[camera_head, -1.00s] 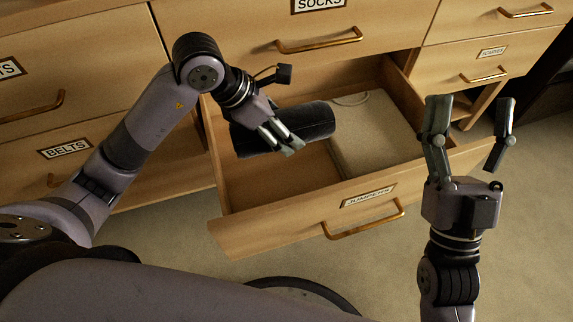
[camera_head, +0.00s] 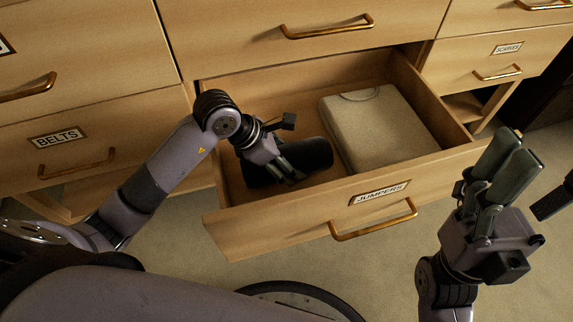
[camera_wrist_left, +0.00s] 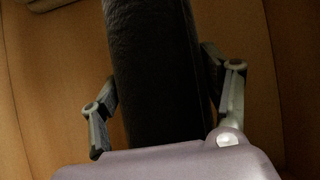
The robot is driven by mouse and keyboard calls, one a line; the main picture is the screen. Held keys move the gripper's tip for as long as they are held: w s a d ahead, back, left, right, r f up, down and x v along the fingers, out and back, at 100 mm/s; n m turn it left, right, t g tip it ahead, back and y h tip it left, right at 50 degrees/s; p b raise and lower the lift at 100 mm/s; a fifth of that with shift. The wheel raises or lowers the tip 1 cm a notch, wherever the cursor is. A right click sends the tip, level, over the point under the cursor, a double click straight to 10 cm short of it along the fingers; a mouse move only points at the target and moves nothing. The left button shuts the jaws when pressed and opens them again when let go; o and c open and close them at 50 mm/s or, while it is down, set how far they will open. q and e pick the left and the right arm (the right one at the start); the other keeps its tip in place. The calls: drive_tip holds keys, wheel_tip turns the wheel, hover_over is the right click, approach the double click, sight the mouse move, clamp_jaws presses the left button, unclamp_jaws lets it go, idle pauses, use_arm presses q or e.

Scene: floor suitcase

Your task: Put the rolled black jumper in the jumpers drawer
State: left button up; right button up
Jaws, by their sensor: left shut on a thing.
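The rolled black jumper (camera_head: 312,154) is inside the open jumpers drawer (camera_head: 290,219), in its left half. My left gripper (camera_head: 290,176) reaches down into the drawer and is shut on the roll. In the left wrist view the black jumper (camera_wrist_left: 155,70) lies between the two fingers (camera_wrist_left: 160,115), with the drawer's wooden floor on both sides. I cannot tell whether the roll touches the drawer floor. My right gripper (camera_head: 500,165) is raised to the right of the drawer front, away from the jumper. It appears empty, with fingers apart.
A pale folded item (camera_head: 378,128) lies in the drawer's right half, beside the roll. The drawer's label (camera_head: 379,193) and brass handle (camera_head: 374,222) are on its front. Closed drawers surround it, including belts (camera_head: 85,160) and scarves (camera_head: 500,65). Carpet lies in front.

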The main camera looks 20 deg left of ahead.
use_arm(q)
drive_tip(key=shift+f, duration=0.75)
drive_tip(key=shift+f, duration=0.1)
drive_tip(key=o, duration=1.5)
